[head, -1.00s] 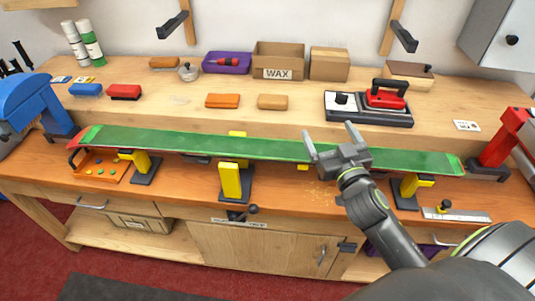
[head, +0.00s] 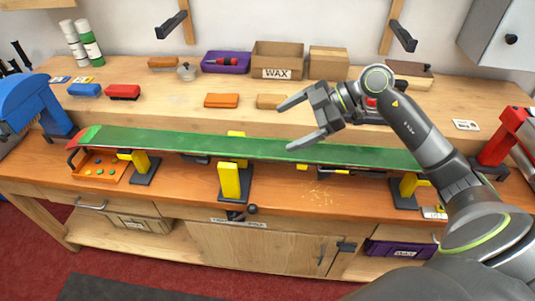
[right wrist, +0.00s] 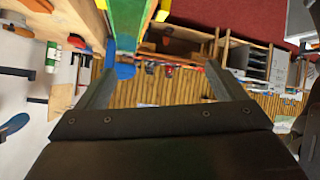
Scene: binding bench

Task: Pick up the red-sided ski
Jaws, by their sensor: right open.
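The ski (head: 200,142) lies lengthwise across the yellow supports of the bench, green face up, with a thin red edge along its side. Its right end is hidden behind my right arm. My right gripper (head: 286,126) is open and empty, its fingers pointing left. In the head view its lower fingertip appears just over the ski's far edge, and I see no contact. In the right wrist view the ski (right wrist: 126,24) shows at the top, left of centre, beyond the open fingers (right wrist: 158,75). My left gripper is not in view.
Yellow-topped clamps (head: 230,180) stand under the ski on the lower bench (head: 300,205). Behind, the raised shelf holds a WAX box (head: 278,62), an orange block (head: 222,100) and a purple tray (head: 212,62). A blue vise (head: 30,105) and a red one (head: 505,135) flank the ski.

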